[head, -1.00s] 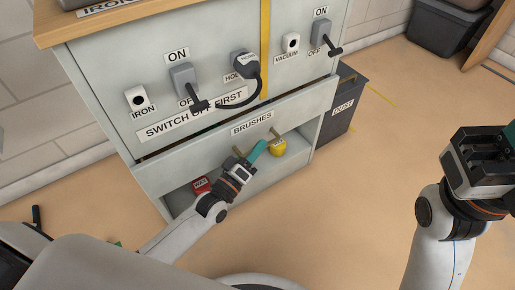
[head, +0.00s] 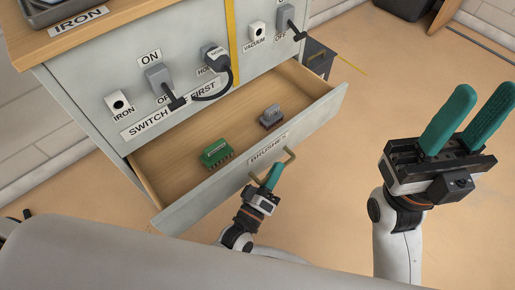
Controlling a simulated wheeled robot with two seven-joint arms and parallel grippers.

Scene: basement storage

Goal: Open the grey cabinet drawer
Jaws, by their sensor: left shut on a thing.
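The grey cabinet drawer (head: 215,192), labelled BRUSHES, is pulled well out from the cabinet and its wooden inside shows. A green brush (head: 217,153) and a grey brush (head: 271,117) lie in it. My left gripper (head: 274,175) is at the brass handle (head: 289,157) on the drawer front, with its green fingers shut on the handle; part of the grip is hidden. My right gripper (head: 474,120) is raised at the right, away from the drawer, with its two green fingers spread and nothing between them.
The grey cabinet (head: 85,97) carries switches and sockets above the drawer, with a cable plugged in. A dark dust bin (head: 319,57) stands just beyond the cabinet's right side. The floor (head: 330,205) right of the drawer is clear.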

